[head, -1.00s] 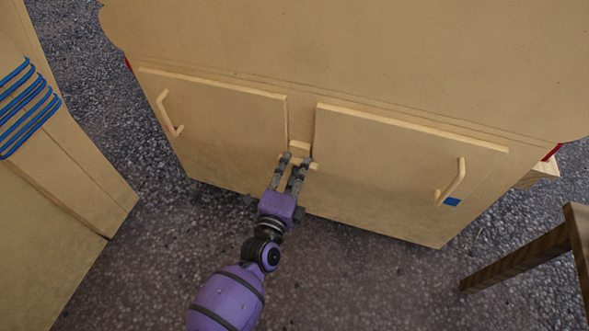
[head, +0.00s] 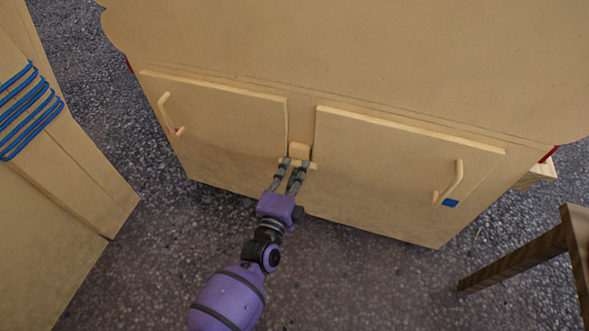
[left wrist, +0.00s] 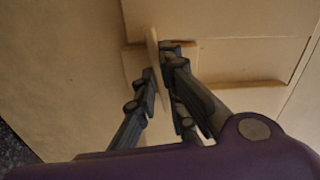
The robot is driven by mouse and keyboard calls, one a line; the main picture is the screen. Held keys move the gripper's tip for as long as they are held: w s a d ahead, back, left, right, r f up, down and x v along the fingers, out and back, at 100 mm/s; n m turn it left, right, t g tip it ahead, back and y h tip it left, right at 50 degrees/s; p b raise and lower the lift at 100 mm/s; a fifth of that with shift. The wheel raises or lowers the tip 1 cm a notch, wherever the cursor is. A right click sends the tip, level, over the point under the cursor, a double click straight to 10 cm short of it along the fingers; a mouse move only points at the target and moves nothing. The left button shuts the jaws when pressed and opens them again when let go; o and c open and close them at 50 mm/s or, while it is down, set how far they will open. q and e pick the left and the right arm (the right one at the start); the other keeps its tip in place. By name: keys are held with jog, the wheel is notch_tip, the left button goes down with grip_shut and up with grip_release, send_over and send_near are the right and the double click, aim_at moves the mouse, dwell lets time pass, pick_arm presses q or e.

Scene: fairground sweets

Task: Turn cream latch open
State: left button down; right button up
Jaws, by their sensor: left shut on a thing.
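The cream latch (head: 313,166) is a short pale bar at the gap between two cabinet doors, below a small cream block (head: 300,151). It lies roughly crosswise in the head view. My left gripper (head: 296,163) reaches up to it from below and is shut on it, with fingertips covering part of the bar. In the left wrist view the latch (left wrist: 152,48) shows edge-on between the fingertips (left wrist: 160,75). The left door (head: 225,120) and right door (head: 390,160) both look closed. My right gripper is not in view.
Each door has a cream bar handle, one at left (head: 167,112) and one at right (head: 455,183). A blue square (head: 451,203) is by the right handle. A wooden piece with blue bars (head: 30,110) stands at left, dark wooden furniture (head: 515,260) at right. The floor in front is open.

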pick_arm(q)
jog(key=n+p, duration=0.1)
jog(key=n, duration=0.2)
jog(key=shift+n, duration=0.3)
jog(key=n, duration=0.2)
jog(key=shift+n+p, duration=0.3)
jog(key=n, duration=0.2)
jog(key=shift+n, duration=0.4)
jog(key=n, duration=0.2)
jog(key=shift+n, duration=0.3)
jog(key=n, duration=0.4)
jog(key=shift+p, duration=0.3)
jog(key=shift+n, duration=0.4)
